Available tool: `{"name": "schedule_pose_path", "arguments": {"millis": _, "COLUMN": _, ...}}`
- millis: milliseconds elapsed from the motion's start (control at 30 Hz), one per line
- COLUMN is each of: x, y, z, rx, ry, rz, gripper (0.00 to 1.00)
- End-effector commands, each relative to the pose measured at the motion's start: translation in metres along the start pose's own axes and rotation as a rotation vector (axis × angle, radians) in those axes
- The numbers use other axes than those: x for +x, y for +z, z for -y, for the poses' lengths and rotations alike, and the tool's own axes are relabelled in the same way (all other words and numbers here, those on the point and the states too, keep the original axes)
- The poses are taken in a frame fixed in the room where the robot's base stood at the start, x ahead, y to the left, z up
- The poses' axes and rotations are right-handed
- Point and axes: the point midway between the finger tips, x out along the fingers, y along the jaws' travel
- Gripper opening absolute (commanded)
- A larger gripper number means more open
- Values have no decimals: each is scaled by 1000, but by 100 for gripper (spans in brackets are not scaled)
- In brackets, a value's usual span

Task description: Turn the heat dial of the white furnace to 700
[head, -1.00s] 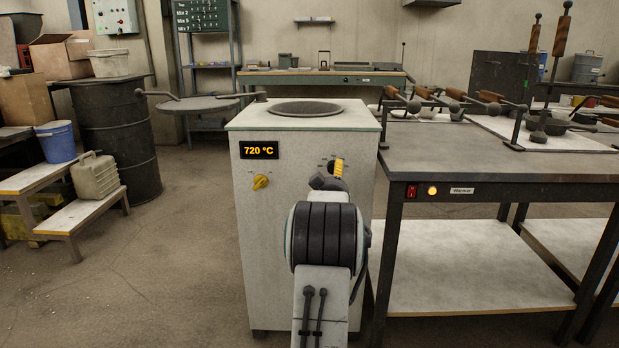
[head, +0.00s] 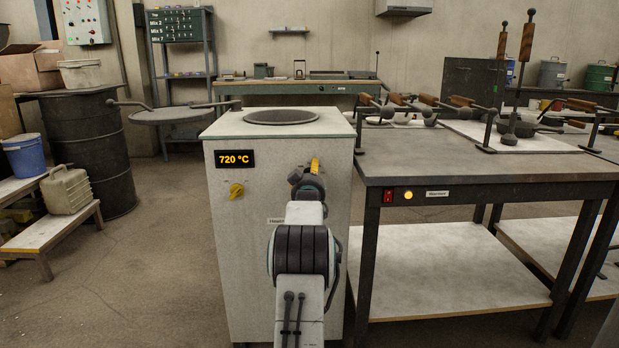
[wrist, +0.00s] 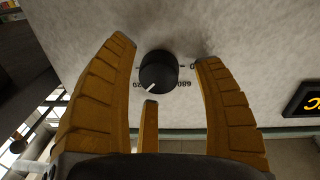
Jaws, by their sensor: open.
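The white furnace (head: 250,240) stands in the middle of the head view, its display (head: 234,159) reading 720 °C. My gripper (head: 315,167) is in front of the upper right of its front panel and largely hides the dial there. In the wrist view the black heat dial (wrist: 158,73) has a white pointer mark aimed at the lower left. Upside-down numbers sit beside it, one looking like 680; the others are partly hidden. My open gripper's yellow fingers (wrist: 165,52) stand on either side of the dial, with gaps between them and it.
A dark-topped table (head: 470,165) with ladles stands close on the right. A black drum (head: 95,150) and a low step bench (head: 45,235) are at the left. The floor between bench and furnace is clear.

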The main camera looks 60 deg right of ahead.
Motion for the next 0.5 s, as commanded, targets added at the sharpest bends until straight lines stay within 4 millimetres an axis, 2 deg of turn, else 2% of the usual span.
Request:
{"name": "schedule_pose_path", "arguments": {"millis": 467, "x": 2, "y": 0, "z": 0, "rx": 0, "ry": 0, "rz": 0, "gripper": 62}}
{"name": "schedule_pose_path", "arguments": {"millis": 500, "x": 2, "y": 0, "z": 0, "rx": 0, "ry": 0, "rz": 0, "gripper": 59}}
